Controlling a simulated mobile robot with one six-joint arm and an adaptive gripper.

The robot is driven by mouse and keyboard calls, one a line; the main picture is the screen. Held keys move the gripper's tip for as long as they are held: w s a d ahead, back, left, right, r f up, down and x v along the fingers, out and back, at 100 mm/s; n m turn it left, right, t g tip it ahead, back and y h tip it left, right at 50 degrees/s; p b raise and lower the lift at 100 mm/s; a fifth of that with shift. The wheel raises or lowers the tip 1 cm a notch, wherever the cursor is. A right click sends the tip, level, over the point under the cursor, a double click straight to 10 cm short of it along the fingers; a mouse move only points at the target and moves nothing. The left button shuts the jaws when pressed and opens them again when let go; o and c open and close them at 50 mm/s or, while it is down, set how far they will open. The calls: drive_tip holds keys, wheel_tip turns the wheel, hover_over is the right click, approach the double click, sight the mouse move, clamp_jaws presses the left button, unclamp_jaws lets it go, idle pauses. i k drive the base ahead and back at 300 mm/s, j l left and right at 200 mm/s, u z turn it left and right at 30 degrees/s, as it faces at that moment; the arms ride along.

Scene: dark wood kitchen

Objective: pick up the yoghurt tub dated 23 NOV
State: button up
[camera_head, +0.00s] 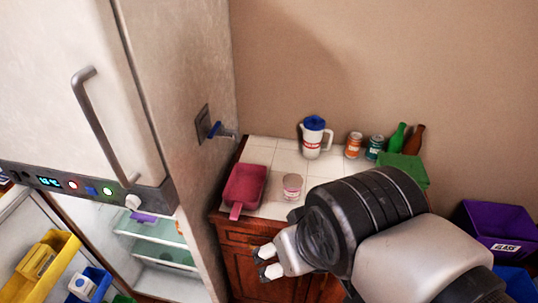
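A small white tub with a pinkish band (292,186) stands upright on the tiled counter. It may be a yoghurt tub, but its print is too small to read, so I cannot tell its date. My gripper (266,262) is in front of the counter, lower in the picture than the tub and apart from it. Its two pale fingertips show a gap between them, with nothing seen in it. My arm covers the counter's right front part.
A red pan-like tray (244,188) lies left of the tub. A purple GLASS bin (495,228) is at right.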

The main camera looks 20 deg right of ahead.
sight(293, 183)
drive_tip(key=i+l+u, duration=0.6)
drive_tip(key=i+l, duration=0.15)
